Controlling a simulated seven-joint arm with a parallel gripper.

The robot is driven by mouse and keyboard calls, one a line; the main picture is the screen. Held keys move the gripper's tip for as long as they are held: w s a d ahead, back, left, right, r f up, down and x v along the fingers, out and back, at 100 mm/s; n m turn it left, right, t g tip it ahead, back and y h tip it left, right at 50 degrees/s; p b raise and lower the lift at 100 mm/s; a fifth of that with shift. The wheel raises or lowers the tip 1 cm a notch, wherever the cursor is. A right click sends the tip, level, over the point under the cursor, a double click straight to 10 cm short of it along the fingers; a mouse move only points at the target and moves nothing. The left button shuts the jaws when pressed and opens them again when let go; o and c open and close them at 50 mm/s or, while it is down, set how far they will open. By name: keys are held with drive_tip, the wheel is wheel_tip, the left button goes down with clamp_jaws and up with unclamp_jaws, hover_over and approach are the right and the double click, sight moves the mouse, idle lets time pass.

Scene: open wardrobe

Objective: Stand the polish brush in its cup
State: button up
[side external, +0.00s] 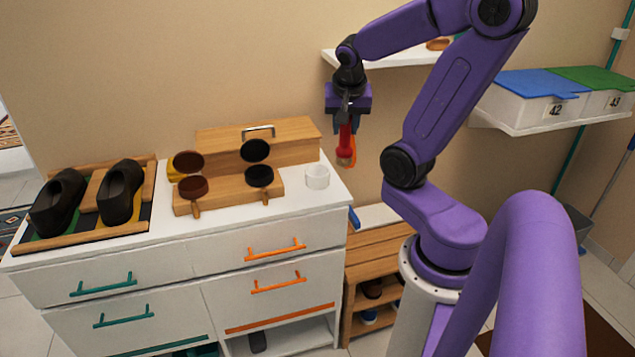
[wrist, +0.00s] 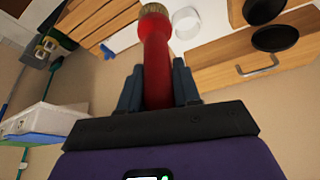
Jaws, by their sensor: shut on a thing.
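The polish brush (wrist: 156,52) has a red handle and a tan bristle end, and it also shows in the side view (side external: 346,142). My gripper (side external: 346,124) is shut on its red handle, as the wrist view (wrist: 158,88) also shows. The brush hangs roughly upright with its bristle end down, in the air above and right of the white cup. The cup (side external: 317,177) is a small white open cylinder near the right end of the dresser top. It also shows in the wrist view (wrist: 185,22), just beyond the brush. The brush and cup are apart.
Two open polish tins (side external: 193,186) (side external: 259,176) sit on a wooden stand left of the cup. A wooden box (side external: 240,134) with a handle stands behind. Black shoes (side external: 120,190) lie on a tray at the left. A white shelf with lidded boxes (side external: 530,100) is on the right.

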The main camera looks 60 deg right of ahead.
drive_tip(key=shift+s+a+f, duration=0.2)
drive_tip(key=shift+s, duration=0.05)
drive_tip(key=shift+f, duration=0.15)
drive_tip(key=w+d+f, duration=0.7)
drive_tip(key=w+f, duration=0.4)
drive_tip(key=f, duration=0.2)
drive_tip(key=shift+w+d, duration=0.2)
drive_tip(key=shift+d, duration=0.15)
drive_tip(key=shift+f, duration=0.1)
drive_tip(key=o, duration=1.1)
drive_tip(key=shift+c, duration=0.2)
